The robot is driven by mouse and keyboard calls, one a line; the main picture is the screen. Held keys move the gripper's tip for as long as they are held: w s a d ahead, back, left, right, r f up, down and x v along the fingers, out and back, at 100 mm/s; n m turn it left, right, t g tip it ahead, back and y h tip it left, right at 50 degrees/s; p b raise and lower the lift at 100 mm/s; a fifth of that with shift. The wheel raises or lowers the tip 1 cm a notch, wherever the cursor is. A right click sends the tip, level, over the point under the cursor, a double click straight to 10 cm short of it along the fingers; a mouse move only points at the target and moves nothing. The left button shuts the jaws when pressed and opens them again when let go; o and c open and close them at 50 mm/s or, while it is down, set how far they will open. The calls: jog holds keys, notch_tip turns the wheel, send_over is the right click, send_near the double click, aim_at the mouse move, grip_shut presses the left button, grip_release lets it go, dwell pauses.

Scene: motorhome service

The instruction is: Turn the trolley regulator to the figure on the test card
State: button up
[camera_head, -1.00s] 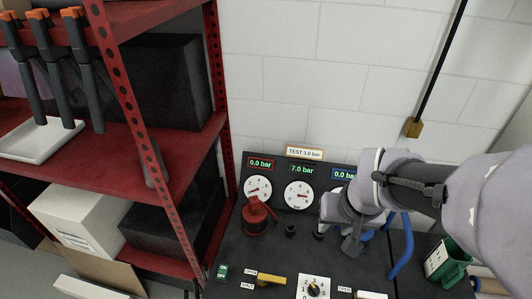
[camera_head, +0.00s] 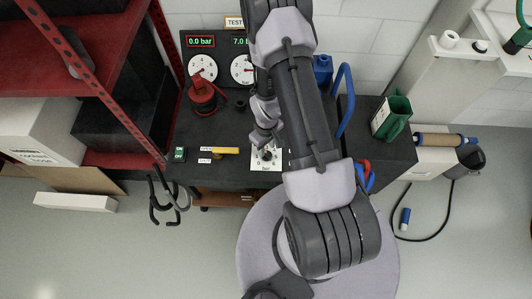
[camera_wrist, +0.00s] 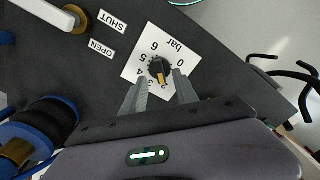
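The trolley regulator is a black knob (camera_wrist: 160,68) with a yellow mark on a white bar scale plate (camera_wrist: 185,52). It also shows on the trolley's front edge in the head view (camera_head: 267,156). In the wrist view the yellow mark points down the picture, towards the low-middle figures; the exact figure is unclear beside my fingers. My gripper (camera_wrist: 160,84) is open, its fingertips on either side of the knob's near edge, with gaps showing. The test card (camera_head: 234,22) is partly hidden by my arm; the earlier view read "TEST 3.0 bar".
The left gauge (camera_head: 202,68) reads 0.0 bar; the middle gauge (camera_head: 241,69) is partly covered. A yellow lever (camera_head: 225,150) with OPEN and SHUT labels lies left of the knob. A red shelf (camera_head: 110,55) stands left.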

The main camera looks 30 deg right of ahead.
aim_at(266, 153)
notch_tip(266, 153, down, 4)
jog(key=shift+r+b, duration=0.2)
jog(key=shift+b, duration=0.5)
jog(key=shift+c, duration=0.3)
grip_shut()
jog(key=m, duration=0.4)
jog(key=shift+p, duration=0.4)
jog(key=m, duration=0.4)
jog(key=shift+m, duration=0.3)
